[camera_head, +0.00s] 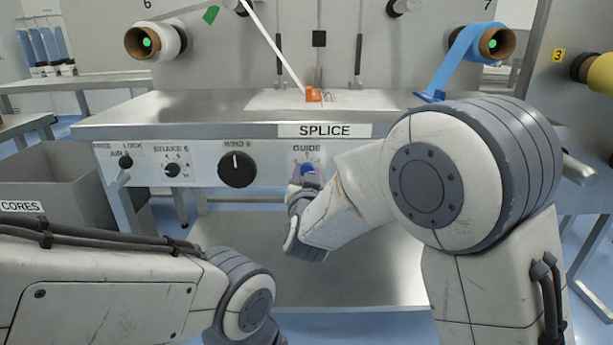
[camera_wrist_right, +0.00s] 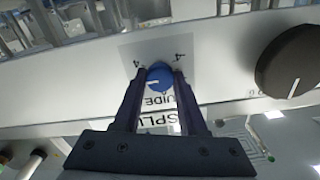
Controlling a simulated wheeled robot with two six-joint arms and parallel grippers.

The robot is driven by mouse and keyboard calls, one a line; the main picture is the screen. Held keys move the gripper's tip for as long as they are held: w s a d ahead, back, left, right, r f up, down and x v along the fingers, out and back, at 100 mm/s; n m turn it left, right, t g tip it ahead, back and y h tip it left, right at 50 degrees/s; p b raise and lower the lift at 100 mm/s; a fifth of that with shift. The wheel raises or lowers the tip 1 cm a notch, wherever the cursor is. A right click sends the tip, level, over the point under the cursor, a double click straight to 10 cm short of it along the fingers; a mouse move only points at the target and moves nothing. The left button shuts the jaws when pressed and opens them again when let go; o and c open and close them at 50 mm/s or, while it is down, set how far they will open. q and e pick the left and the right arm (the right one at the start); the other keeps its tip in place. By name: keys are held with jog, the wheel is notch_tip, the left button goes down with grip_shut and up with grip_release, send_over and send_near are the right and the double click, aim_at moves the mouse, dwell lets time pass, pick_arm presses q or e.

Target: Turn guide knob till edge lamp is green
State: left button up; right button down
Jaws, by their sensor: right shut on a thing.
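The blue guide knob (camera_head: 308,169) sits on the front panel under the GUIDE label, below the SPLICE sign. In the right wrist view the knob (camera_wrist_right: 158,76) lies between the two dark fingers, with a white pointer line on its face. My right gripper (camera_head: 302,172) is shut on the knob; in the right wrist view its fingertips (camera_wrist_right: 159,74) press on both sides of it. My left arm comes in at the lower left of the head view, and its gripper is out of view.
A large black knob (camera_head: 237,169) and the smaller brake knob (camera_head: 172,170) are left of the guide knob. A grey CORES bin (camera_head: 50,180) stands at the left. A white roll and a blue roll hang above.

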dwell(0.3)
jog(key=shift+c, duration=2.3)
grip_release()
jog(key=s+p, duration=0.2)
jog(key=s, duration=0.8)
jog(key=shift+s, duration=0.25)
